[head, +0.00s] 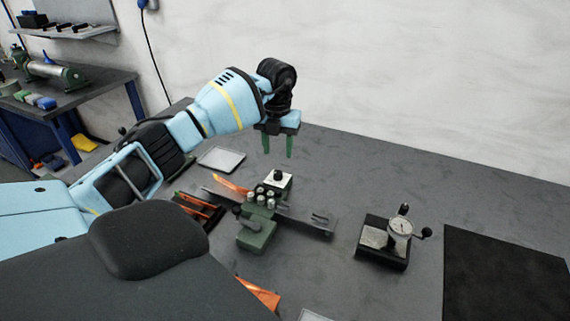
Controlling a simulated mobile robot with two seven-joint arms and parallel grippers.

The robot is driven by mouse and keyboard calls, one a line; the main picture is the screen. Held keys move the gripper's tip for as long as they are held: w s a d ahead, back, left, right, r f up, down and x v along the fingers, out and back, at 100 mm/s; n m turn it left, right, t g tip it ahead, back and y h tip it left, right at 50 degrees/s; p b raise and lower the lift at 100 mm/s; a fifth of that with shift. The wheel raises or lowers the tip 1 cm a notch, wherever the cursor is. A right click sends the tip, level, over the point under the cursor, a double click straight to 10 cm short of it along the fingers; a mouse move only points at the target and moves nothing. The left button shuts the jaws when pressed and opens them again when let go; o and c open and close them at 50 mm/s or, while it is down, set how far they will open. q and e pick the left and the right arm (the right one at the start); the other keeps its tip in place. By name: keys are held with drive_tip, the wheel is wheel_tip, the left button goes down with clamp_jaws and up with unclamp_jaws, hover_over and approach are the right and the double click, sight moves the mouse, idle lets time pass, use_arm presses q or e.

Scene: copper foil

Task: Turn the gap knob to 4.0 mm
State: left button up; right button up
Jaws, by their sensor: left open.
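The gap knob (277,175) is a small black knob on a pale plate at the back of a green roller device (258,233). Its setting is too small to read. My left gripper (278,155) points down with two green fingers apart. It appears in the picture just above the knob, with nothing between its fingers and no visible contact. My right gripper is out of view.
A dial gauge (400,229) on a black base stands right of the device, beside a black mat (505,275). Copper strips lie in a dark tray (193,214) at left and one (258,293) in front. A pale tray (222,158) lies behind.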

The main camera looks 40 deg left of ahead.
sight(278, 172)
use_arm(q)
drive_tip(key=shift+s+f, duration=0.1)
drive_tip(key=shift+s, duration=0.05)
drive_tip(key=shift+f, duration=3.8)
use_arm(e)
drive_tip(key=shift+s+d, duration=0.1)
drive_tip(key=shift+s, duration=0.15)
use_arm(q)
drive_tip(key=c, duration=1)
